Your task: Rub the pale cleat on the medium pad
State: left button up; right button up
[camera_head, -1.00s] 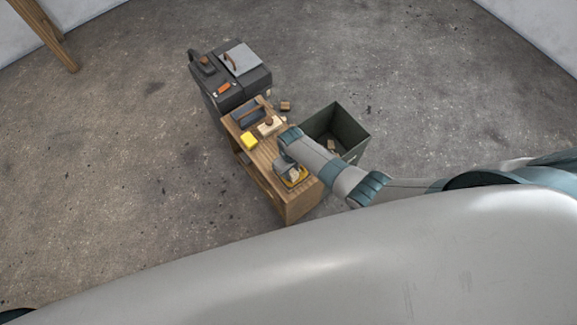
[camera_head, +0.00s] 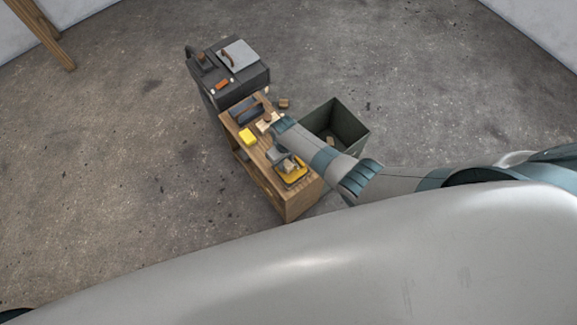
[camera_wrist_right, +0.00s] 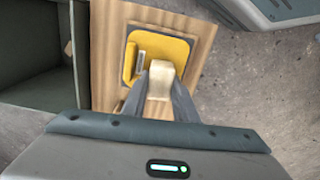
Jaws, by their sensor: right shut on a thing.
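My right gripper (camera_wrist_right: 161,88) is shut on the pale cleat (camera_wrist_right: 162,76), a small cream block, in the right wrist view. It holds the cleat over the near part of a yellow pad (camera_wrist_right: 177,48) with a dark border. I cannot tell whether the cleat touches the pad. In the head view my right gripper (camera_head: 285,162) hangs over the same yellow pad (camera_head: 297,177), at the near end of a wooden bench (camera_head: 270,175). The arm and fingers hide part of the pad there. No pad size can be read. My left gripper is not in view.
A yellow block (camera_head: 248,136), a pale wooden piece (camera_head: 266,122) and a dark tray (camera_head: 246,110) stand farther along the bench. An open green bin (camera_head: 349,125) is to the right.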

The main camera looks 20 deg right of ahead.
jog(key=shift+w+a, duration=0.1)
jog(key=shift+w, duration=0.1)
dwell(0.3)
jog(key=shift+s+r+p, duration=0.1)
jog(key=shift+s+p, duration=0.25)
jog(key=shift+p, duration=0.1)
jog(key=shift+s+d+r+p, duration=0.1)
jog(key=shift+s+d+p, duration=0.35)
jog(key=shift+s+p, duration=0.3)
jog(key=shift+s+d+p, duration=0.2)
jog(key=shift+s+p, duration=0.1)
jog(key=shift+s, duration=0.25)
